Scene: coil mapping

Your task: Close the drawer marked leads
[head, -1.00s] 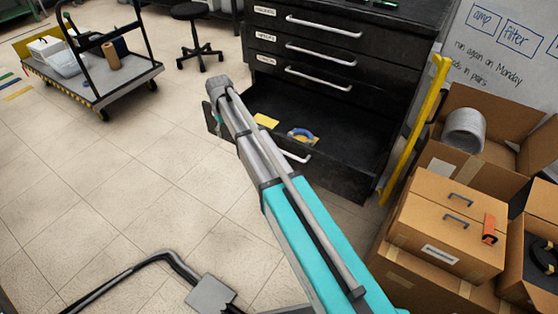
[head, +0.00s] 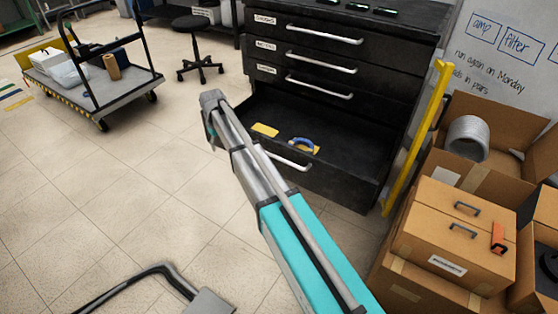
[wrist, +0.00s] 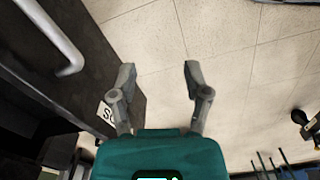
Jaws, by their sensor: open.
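A black drawer cabinet (head: 408,60) stands in the head view. Its bottom drawer (head: 340,165) is pulled out, and a yellow pad (head: 264,130) and a blue-and-yellow item (head: 302,145) lie inside. The three drawers above look shut; their labels are too small to read surely. My arm crosses in front of the open drawer's left part and hides that drawer's label area. My gripper (wrist: 160,74) is open and empty in the wrist view, beside a dark drawer front with a pale handle (wrist: 62,45) and a partly hidden label (wrist: 105,112) starting with S.
A yellow post (head: 418,140) and cardboard boxes (head: 450,230) stand close right of the cabinet. A trolley (head: 95,88) and a black stool (head: 195,45) are at the back left.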

